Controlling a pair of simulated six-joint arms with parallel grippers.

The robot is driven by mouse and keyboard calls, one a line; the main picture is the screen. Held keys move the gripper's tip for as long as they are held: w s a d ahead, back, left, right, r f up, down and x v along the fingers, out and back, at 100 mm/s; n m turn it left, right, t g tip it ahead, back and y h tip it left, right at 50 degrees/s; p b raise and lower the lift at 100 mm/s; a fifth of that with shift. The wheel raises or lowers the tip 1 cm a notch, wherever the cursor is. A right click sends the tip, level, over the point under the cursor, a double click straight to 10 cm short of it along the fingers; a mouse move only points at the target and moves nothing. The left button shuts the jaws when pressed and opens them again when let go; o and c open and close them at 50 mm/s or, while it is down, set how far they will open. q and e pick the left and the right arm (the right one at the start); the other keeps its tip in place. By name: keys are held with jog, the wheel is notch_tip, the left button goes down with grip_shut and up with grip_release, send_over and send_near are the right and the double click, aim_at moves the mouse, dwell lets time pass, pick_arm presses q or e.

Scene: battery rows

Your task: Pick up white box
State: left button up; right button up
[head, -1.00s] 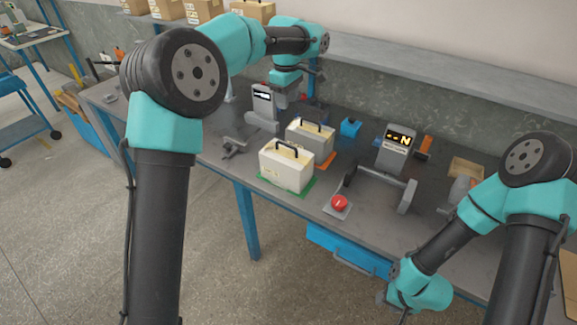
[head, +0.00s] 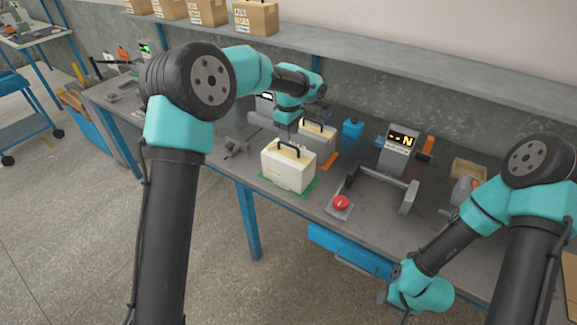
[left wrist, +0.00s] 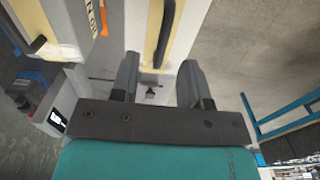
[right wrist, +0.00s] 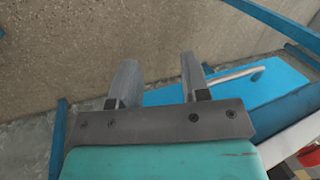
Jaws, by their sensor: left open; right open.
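The white box (head: 288,172), cream with a black top handle, stands upright on a green-edged mat (head: 310,192) at the bench's front edge. My left gripper (head: 285,134) hangs just above and behind it, fingers pointing down, open and empty. In the left wrist view the white box (left wrist: 192,22) and its handle lie just beyond the spread fingers (left wrist: 158,70). A similar grey-and-cream box (head: 325,141) stands behind, on an orange mat (head: 328,162). My right gripper (head: 384,298) is low in front of the bench, open and empty; its fingers (right wrist: 156,62) show in the right wrist view.
A red button (head: 341,202) sits right of the white box. A grey stand (head: 377,182) and a display (head: 400,142) are further right, with a blue block (head: 352,128) behind. Below the bench top is a blue drawer (head: 345,248). A shelf with cartons (head: 256,18) runs behind.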

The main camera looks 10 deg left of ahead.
aim_at(289, 145)
pick_arm(q)
jog(key=shift+f, duration=0.1)
jog(key=shift+s+f, duration=0.1)
jog(key=shift+f, duration=2.5)
grip_shut()
jog(key=shift+r, duration=0.15)
